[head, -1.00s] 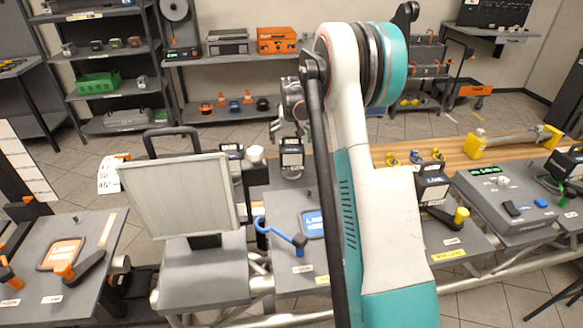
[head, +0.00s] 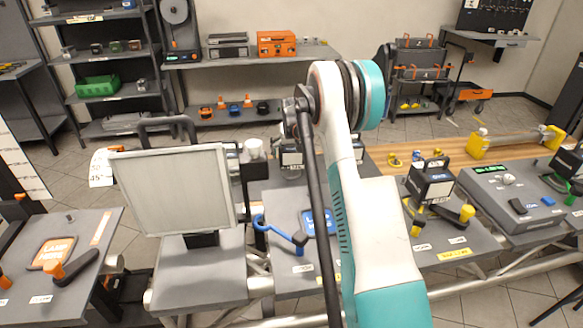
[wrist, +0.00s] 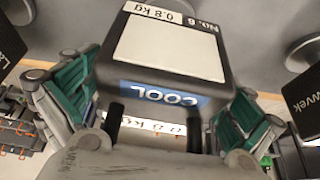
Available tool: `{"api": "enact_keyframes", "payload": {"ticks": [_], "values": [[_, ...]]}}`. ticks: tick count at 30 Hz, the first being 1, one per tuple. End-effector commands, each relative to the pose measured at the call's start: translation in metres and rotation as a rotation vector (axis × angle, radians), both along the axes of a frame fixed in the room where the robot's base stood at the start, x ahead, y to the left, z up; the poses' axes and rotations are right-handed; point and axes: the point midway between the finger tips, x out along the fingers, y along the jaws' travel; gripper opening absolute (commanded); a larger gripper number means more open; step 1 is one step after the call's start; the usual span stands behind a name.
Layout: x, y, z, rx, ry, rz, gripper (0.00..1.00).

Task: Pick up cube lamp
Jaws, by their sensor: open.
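A dark cube lamp (wrist: 170,50) with a pale square panel fills the middle of the wrist view. It carries a blue "COOL" label and a "NO. 6, 0.8 kg" label, and two black posts show below its front. My gripper (wrist: 158,112) is open, with one teal-padded finger on each side of the cube. I cannot tell whether the pads touch it. In the head view a dark cube lamp (head: 291,161) stands at the rear of the middle bench, partly covered by my arm. Another dark cube lamp (head: 431,184) with a top handle stands on the bench right of my arm.
A flat light panel (head: 172,196) stands left of my arm. A blue-handled lever (head: 283,234) is on the middle bench. A grey console (head: 520,197) is at the right. Other dark blocks flank the cube in the wrist view, one at the right edge (wrist: 302,92).

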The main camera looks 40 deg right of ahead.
Motion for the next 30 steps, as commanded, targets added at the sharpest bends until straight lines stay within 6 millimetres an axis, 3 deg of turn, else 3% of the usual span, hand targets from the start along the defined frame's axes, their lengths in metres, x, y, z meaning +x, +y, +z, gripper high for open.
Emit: {"api": "enact_keyframes", "payload": {"ticks": [3,14,23,30], "values": [[0.0,0.0,0.001,0.0,0.0,0.0,0.98],[0.0,0.0,0.001,0.0,0.0,0.0,0.16],[0.0,0.0,0.005,-0.001,-0.001,0.0,0.16],[0.0,0.0,0.039,-0.001,-0.001,0.0,0.16]]}}
